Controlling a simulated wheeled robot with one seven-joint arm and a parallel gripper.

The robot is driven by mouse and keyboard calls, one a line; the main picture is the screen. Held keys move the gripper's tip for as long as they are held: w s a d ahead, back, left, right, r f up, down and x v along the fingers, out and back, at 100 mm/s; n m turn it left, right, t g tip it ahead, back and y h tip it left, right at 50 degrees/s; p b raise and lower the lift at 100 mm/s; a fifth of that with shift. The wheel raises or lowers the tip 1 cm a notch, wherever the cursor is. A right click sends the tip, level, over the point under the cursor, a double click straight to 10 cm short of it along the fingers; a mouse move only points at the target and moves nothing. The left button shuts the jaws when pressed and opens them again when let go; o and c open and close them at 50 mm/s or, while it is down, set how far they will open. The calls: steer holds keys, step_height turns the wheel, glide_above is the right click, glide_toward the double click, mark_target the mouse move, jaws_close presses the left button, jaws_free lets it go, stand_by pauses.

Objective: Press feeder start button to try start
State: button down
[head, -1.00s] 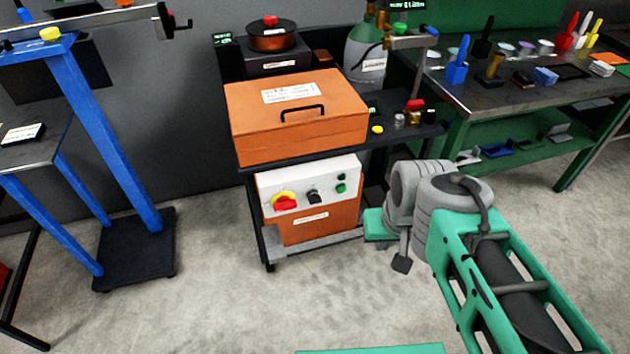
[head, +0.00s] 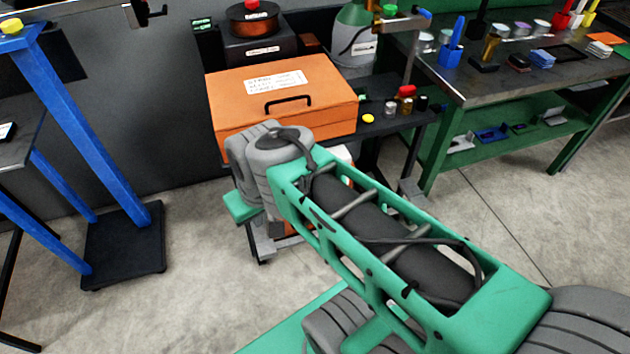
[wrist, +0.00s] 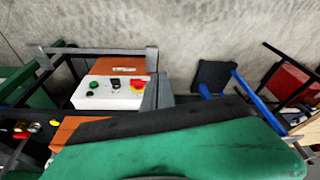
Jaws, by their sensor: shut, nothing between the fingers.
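A white control panel (wrist: 108,92) shows upside down in the wrist view. No readable label tells which is the feeder start button. In the head view my arm hides nearly all of the panel.
An orange case (head: 275,105) with a black handle lies on the cart above the panel. A wire spool (head: 253,20) and a gas cylinder (head: 352,40) stand behind. A blue stand (head: 85,125) is at left, a green workbench (head: 460,90) at right. Bare floor lies between stand and cart.

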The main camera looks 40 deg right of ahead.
steer(key=shift+d, duration=0.1)
steer(key=w+d+f+n+t+y+b, duration=0.1)
steer(key=w+d+f+b, duration=0.2)
steer(key=d+f+b, duration=0.4)
steer(key=w+d+f+n+b, duration=0.2)
steer(key=w+d+f+b, duration=0.25)
steer(key=f, duration=0.45)
steer(key=s+d+f+t+b, duration=0.1)
steer(key=d+f+t+b, duration=0.1)
steer(key=d+f, duration=0.4)
steer(key=s+d+f+n+t+b, duration=0.1)
steer(key=d+f+t+b, duration=0.2)
steer(key=d, duration=0.9)
step_height(320, 180, down, 4)
steer(key=shift+s+d+f+h+b, duration=0.2)
steer(key=shift+s+h+b, duration=0.15)
steer(key=shift+b, duration=0.75)
steer(key=w+d+b, duration=0.1)
steer(key=w+d, duration=0.1)
steer(key=w, duration=0.6)
steer(key=shift+w+d, duration=0.15)
steer(key=shift+w, duration=0.1)
steer(key=shift+w, duration=0.1)
